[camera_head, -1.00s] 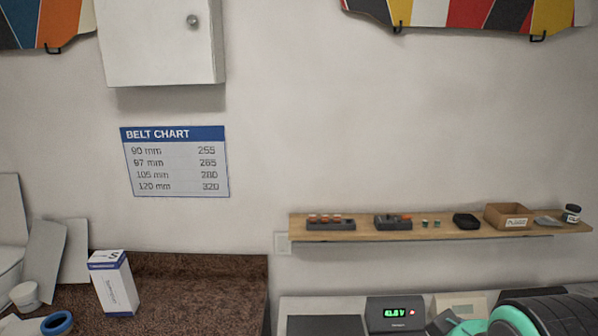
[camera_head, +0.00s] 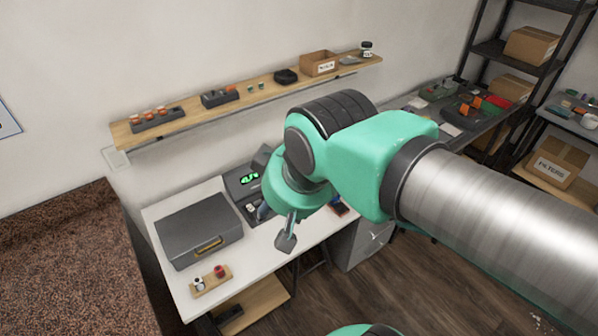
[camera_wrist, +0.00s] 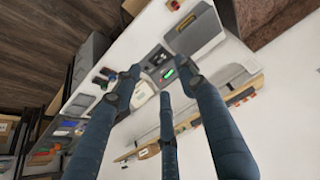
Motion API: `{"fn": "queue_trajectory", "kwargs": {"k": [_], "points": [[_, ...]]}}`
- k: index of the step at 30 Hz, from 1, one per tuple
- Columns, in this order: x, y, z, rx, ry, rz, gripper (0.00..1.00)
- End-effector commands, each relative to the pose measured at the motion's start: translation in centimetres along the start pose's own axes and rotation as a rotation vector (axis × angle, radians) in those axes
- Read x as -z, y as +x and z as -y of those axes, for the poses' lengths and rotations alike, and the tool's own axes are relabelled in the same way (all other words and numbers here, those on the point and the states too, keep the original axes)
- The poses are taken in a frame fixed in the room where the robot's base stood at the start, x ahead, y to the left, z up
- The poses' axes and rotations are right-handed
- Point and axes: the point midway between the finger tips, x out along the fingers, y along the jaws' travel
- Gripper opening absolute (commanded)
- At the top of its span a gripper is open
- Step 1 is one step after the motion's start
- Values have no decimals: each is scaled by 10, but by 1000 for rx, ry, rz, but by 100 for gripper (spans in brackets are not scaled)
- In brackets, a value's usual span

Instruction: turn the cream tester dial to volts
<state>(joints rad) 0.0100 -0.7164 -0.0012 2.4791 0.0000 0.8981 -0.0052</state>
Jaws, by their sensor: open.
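My gripper (camera_wrist: 162,82) is open and empty, its dark fingers spread in the wrist view, with the bench beyond them. In the head view only a grey part of it (camera_head: 287,240) shows, hanging below my green wrist over the front of the bench. A cream box-shaped thing (camera_wrist: 143,97), which looks like the tester, is partly behind a finger in the wrist view. Its dial cannot be made out. In the head view my arm hides that part of the bench.
The white bench (camera_head: 185,290) holds a grey case (camera_head: 200,230), a small wooden block with red and white knobs (camera_head: 212,281) and a dark unit with a green readout (camera_head: 243,182). A wooden shelf (camera_head: 225,108) runs above. A brown counter (camera_head: 60,260) is at left.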

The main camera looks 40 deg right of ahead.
Motion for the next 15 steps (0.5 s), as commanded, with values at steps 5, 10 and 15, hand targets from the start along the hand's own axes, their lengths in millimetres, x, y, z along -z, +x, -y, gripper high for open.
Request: {"fn": "queue_trajectory", "kwargs": {"k": [5, 10, 15], "points": [[26, 4, -8, -10, 10, 24, 41], [60, 12, -18, -21, 22, 51, 41], [94, 24, -32, -31, 34, 78, 41]]}}
